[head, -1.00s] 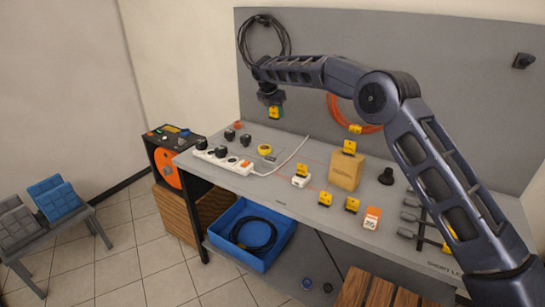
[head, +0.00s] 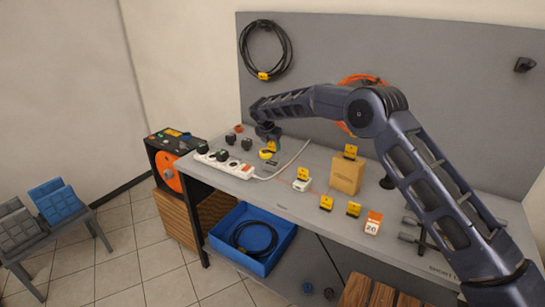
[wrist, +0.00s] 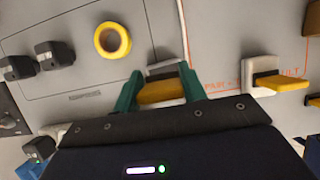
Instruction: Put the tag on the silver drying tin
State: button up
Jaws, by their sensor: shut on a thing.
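My gripper (wrist: 160,92) is shut on a yellow tag (wrist: 162,92), held between its two green fingers. In the head view the tag (head: 271,147) is low over the back left of the bench, beneath my gripper (head: 270,141). A small silver-grey block, seemingly the drying tin (wrist: 166,68), shows just beyond the tag in the wrist view, partly hidden by the tag and fingers. The tag overlaps it in the picture. I cannot tell whether they touch. The tin is not clear in the head view.
A yellow ring (wrist: 112,40) and black plugs (wrist: 54,54) lie left of my gripper. A white cable (wrist: 184,30) runs close on the right. A white block with a yellow tag (head: 303,174), a power strip (head: 225,161) and a cardboard box (head: 347,174) stand on the bench.

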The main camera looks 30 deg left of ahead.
aim_at(273, 162)
jog(key=shift+f, duration=2.85)
jog(key=shift+f, duration=0.1)
jog(key=o, duration=0.9)
jog(key=shift+o, duration=0.2)
jog(key=v, duration=1.2)
